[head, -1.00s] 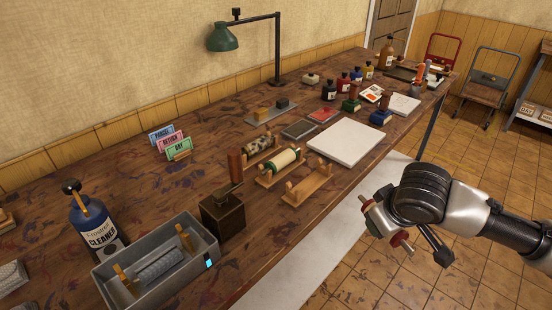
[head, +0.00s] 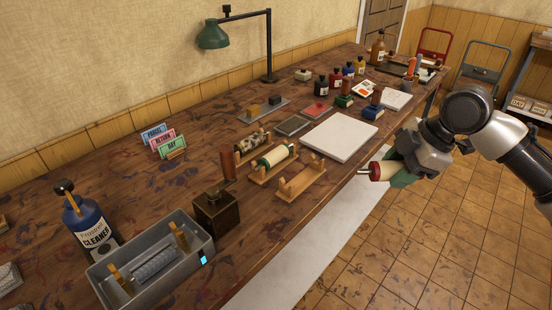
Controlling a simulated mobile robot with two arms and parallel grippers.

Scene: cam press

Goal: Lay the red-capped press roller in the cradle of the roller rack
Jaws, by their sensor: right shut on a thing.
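My right gripper (head: 402,167) is shut on a press roller (head: 382,171). The roller is cream with a dark red cap at its left end and green toward the gripper; its far end is hidden. It is held off the front edge of the table, right of the racks and apart from them. The front wooden rack (head: 302,186) has an empty cradle. The rack behind it holds a cream and green roller (head: 277,156). The rearmost rack holds a dark patterned roller (head: 251,142). My left gripper is not in view.
A white slab (head: 340,137) lies right of the racks, near the held roller. A dark box with a brown handle (head: 217,210) stands left of them. A grey tray (head: 190,256) and a cleaner bottle (head: 88,222) are at front left. The table's front edge is clear before the racks.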

